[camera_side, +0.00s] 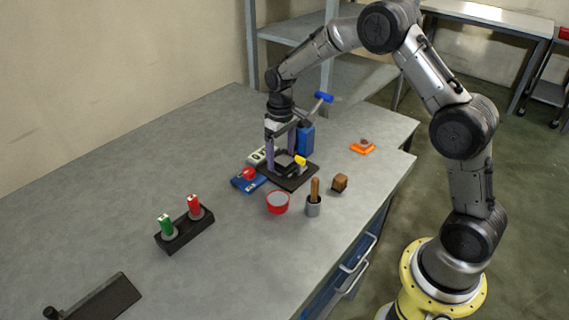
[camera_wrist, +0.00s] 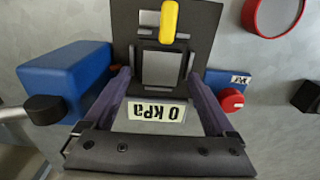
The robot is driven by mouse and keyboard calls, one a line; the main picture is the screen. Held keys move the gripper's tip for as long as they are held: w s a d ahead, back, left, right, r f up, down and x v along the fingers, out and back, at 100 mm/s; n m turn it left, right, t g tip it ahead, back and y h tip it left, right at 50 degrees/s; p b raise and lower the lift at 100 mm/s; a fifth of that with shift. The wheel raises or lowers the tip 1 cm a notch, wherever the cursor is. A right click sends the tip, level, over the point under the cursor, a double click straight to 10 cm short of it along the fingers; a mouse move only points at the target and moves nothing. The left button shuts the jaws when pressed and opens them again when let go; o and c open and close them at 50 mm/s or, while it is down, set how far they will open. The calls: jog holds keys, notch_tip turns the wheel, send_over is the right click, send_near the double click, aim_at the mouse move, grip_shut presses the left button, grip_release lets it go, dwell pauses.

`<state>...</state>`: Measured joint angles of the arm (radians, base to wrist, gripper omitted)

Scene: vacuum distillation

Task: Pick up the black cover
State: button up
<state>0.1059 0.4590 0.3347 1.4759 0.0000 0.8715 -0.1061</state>
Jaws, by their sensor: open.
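A black square frame (camera_side: 288,160) stands on a flat black plate (camera_side: 294,180), with a yellow piece (camera_side: 300,160) at its edge. In the wrist view the frame (camera_wrist: 143,58) has an open middle, and the yellow piece (camera_wrist: 169,20) lies at its far side. This frame may be the black cover; I cannot tell for sure. My gripper (camera_side: 281,160) points down over it, open, its purple fingers on two sides of the frame. In the wrist view my gripper (camera_wrist: 158,74) has its fingertips beside the frame; whether they touch it is unclear.
A white "0 kPa" display (camera_wrist: 157,112) shows between my fingers. A blue box (camera_side: 305,138) stands close behind; a blue device with a red knob (camera_side: 249,173) is left.

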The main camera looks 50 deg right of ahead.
grip_shut()
dwell(0.4)
jog(key=shift+r, duration=0.1)
